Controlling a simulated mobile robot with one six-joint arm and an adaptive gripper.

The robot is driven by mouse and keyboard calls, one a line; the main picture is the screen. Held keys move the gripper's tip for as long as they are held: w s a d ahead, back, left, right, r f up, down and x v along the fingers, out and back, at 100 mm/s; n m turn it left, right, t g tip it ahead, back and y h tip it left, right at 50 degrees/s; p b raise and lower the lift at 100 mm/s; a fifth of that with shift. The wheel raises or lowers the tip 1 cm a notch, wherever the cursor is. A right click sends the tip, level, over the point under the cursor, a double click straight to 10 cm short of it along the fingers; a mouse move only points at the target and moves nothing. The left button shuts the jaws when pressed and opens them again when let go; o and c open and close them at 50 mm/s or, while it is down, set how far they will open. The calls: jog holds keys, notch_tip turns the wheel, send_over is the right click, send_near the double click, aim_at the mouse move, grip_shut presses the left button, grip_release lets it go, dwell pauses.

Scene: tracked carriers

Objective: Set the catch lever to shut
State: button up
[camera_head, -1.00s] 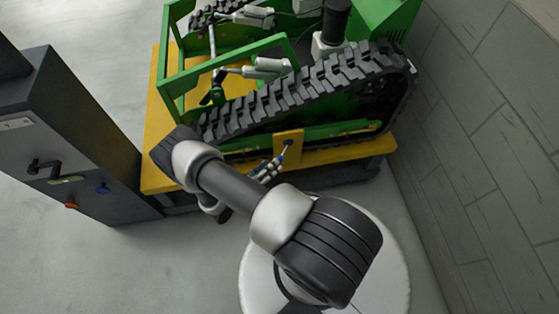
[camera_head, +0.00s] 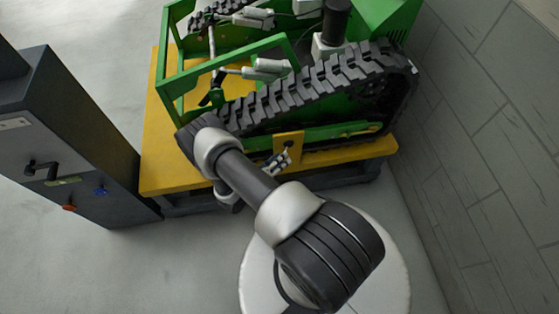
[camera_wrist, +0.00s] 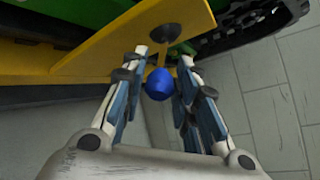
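The catch lever is a small lever with a blue knob (camera_wrist: 159,84) at its end. It sits on a yellow plate (camera_wrist: 130,42) and shows a dark pivot (camera_wrist: 173,31) above the knob in the wrist view. The yellow plate also shows on the carrier's near side in the head view (camera_head: 291,139). My gripper (camera_wrist: 164,68) is open, with one finger on each side of the blue knob. Small gaps seem to show beside the knob; contact is not clear. In the head view my gripper (camera_head: 281,160) is at the plate and hides most of the lever.
A green tracked carrier (camera_head: 330,88) stands on a yellow deck (camera_head: 165,165). A dark grey cabinet (camera_head: 75,130) with a black handle (camera_head: 42,170) is at the left. A grey block wall (camera_head: 490,130) is at the right.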

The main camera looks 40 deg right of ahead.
grip_shut()
